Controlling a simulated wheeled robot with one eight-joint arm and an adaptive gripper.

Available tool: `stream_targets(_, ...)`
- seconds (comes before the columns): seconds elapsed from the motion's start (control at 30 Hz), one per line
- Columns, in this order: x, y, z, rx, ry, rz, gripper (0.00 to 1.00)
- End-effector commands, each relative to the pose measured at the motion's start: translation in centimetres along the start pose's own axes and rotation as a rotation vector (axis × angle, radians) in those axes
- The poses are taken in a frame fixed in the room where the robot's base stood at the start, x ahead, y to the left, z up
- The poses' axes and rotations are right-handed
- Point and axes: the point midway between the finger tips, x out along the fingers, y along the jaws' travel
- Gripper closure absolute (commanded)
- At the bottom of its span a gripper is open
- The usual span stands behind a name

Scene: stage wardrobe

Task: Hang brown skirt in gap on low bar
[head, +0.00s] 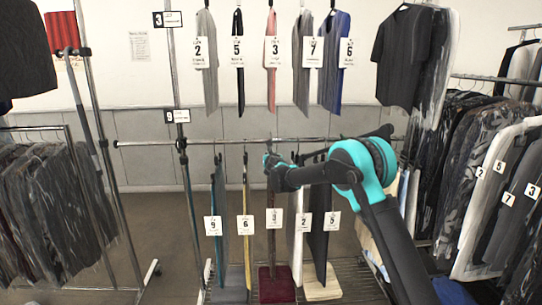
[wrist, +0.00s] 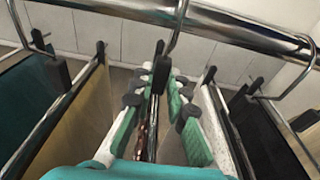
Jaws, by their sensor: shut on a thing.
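The brown skirt (head: 271,240), seen nearly edge-on with a white tag 3, hangs upright below my gripper (head: 268,165) at the low bar (head: 230,140). In the wrist view my gripper (wrist: 158,110) is shut on the skirt's hanger, and a thin brown strip of the skirt (wrist: 142,138) shows between the fingers. The hanger's hook (wrist: 178,25) rises to the low bar (wrist: 215,30) and crosses it. I cannot tell whether it rests on the bar. The skirt is between the yellowish garment tagged 6 (head: 246,195) and the white garment tagged 2 (head: 293,240).
A teal garment tagged 9 (head: 220,200) and a dark one tagged 5 (head: 319,245) hang on the low bar too. Tagged garments (head: 302,75) hang on the high bar above. Full racks stand left (head: 50,210) and right (head: 480,190). Neighbouring hangers are close to my fingers.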

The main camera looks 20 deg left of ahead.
Motion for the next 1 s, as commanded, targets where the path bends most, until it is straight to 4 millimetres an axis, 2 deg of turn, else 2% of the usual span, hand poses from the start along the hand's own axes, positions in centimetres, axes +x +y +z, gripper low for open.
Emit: stream_targets(1.0, 0.4, 0.0, -2.6, 0.000, 0.000, 0.000, 1.00)
